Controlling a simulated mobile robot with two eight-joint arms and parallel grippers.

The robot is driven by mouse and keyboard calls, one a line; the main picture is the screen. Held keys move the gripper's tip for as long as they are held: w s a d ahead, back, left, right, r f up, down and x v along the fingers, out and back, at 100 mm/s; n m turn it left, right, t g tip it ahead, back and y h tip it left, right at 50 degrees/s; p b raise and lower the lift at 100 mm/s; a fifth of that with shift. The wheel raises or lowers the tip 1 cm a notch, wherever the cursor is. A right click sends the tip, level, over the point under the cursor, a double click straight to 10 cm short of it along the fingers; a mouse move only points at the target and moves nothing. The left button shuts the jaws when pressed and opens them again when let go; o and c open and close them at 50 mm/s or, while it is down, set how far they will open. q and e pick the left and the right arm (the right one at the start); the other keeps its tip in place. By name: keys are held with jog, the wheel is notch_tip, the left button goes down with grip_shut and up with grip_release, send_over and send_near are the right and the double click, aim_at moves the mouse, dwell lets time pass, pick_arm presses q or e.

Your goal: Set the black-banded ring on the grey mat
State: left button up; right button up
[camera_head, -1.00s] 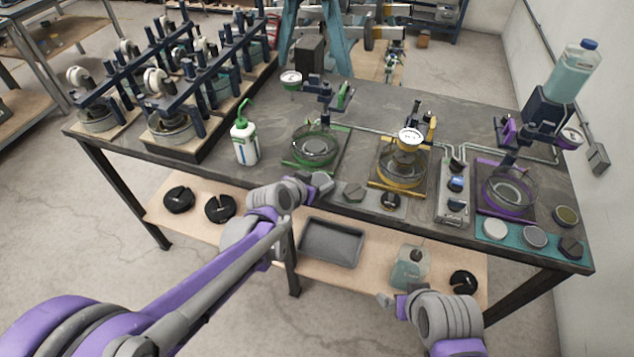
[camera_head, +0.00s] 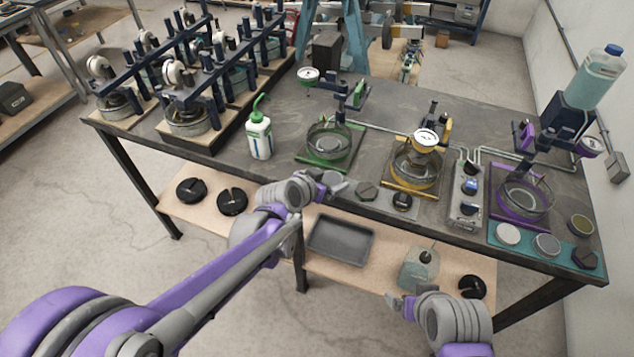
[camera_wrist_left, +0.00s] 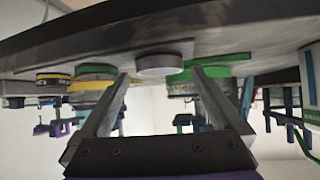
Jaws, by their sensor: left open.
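A small dark round piece with a paler top (camera_head: 402,201), which looks like the black-banded ring, sits near the bench's front edge. A pale grey strip around it looks like the grey mat (camera_head: 385,196); a grey hexagonal piece (camera_head: 366,190) is to its left. My left gripper (camera_head: 333,183) is at the front edge, left of these pieces. In the left wrist view its open fingers (camera_wrist_left: 165,92) have nothing clearly between them; a grey disc (camera_wrist_left: 160,66) shows beyond. My right gripper (camera_head: 394,301) is low in front of the shelf; its jaws are unclear.
Green (camera_head: 330,145), yellow (camera_head: 414,172) and purple (camera_head: 523,200) dish stations stand behind the front edge. A green-capped bottle (camera_head: 260,136) stands left. A teal mat (camera_head: 525,250) with several pieces lies right. The lower shelf holds a grey tray (camera_head: 340,240).

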pick_arm(q)
jog(key=v, duration=1.1)
jog(key=s+a+f+n+g+y, duration=0.2)
jog(key=s+a, duration=0.4)
jog(key=s, duration=0.4)
jog(key=s+a+f+n+g+y, duration=0.2)
jog(key=s+a+f, duration=0.3)
jog(key=s, duration=0.5)
jog(key=shift+s+a+f+n+y+p, duration=0.25)
jog(key=shift+a+n+y+p, duration=0.15)
jog(key=shift+a+n+y, duration=0.4)
